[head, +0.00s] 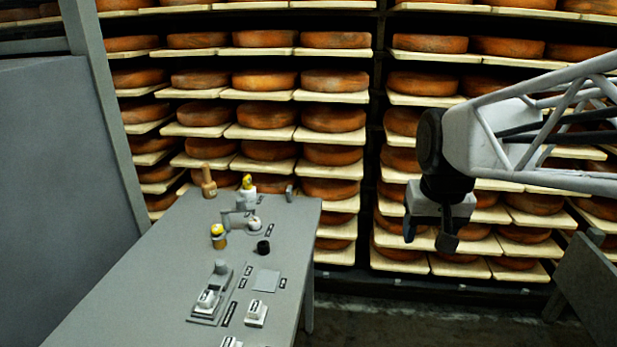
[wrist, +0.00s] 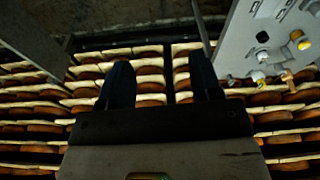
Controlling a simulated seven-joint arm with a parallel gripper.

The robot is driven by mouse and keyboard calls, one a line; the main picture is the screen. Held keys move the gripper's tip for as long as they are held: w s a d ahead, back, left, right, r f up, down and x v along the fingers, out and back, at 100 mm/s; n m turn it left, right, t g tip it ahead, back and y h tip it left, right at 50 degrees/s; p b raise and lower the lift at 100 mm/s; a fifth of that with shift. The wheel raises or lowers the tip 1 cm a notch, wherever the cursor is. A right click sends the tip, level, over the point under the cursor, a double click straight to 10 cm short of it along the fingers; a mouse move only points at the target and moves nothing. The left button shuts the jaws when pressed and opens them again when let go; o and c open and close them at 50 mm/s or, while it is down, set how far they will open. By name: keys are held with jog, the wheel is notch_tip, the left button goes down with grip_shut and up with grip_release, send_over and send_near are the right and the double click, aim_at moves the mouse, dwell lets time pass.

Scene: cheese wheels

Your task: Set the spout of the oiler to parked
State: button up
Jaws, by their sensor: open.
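My gripper (head: 428,236) hangs in the air right of the bench, in front of the cheese racks, open and empty. Its two dark fingers (wrist: 160,75) stand wide apart in the wrist view, with nothing between them. A small grey fixture (head: 236,217) with an arm and a pale round part (head: 254,224) stands toward the bench's far end. It may be the oiler with its spout, but I cannot tell for sure. A yellow-topped piece (head: 218,236) stands just in front of it. The spout's setting is too small to read.
The grey bench (head: 150,290) also carries a wooden piece (head: 208,181), a white yellow-topped bottle (head: 247,190), a black cup (head: 263,247) and a grey-white switch unit (head: 208,300). Racks of cheese wheels (head: 333,118) fill the back. A grey panel (head: 590,285) stands at right.

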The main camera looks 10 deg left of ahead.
jog(key=w+a+r+n, duration=0.1)
jog(key=w+a, duration=0.9)
jog(key=w, duration=0.4)
jog(key=n+g, duration=0.2)
jog(key=n, duration=0.1)
send_over(240, 199)
jog(key=d, duration=0.1)
notch_tip(240, 199, down, 15)
jog(key=shift+s+f, duration=0.1)
jog(key=shift+f, duration=0.05)
jog(key=shift+a+f, duration=0.3)
jog(key=shift+a, duration=0.2)
jog(key=shift+f, duration=3.9)
jog(key=shift+c, duration=0.4)
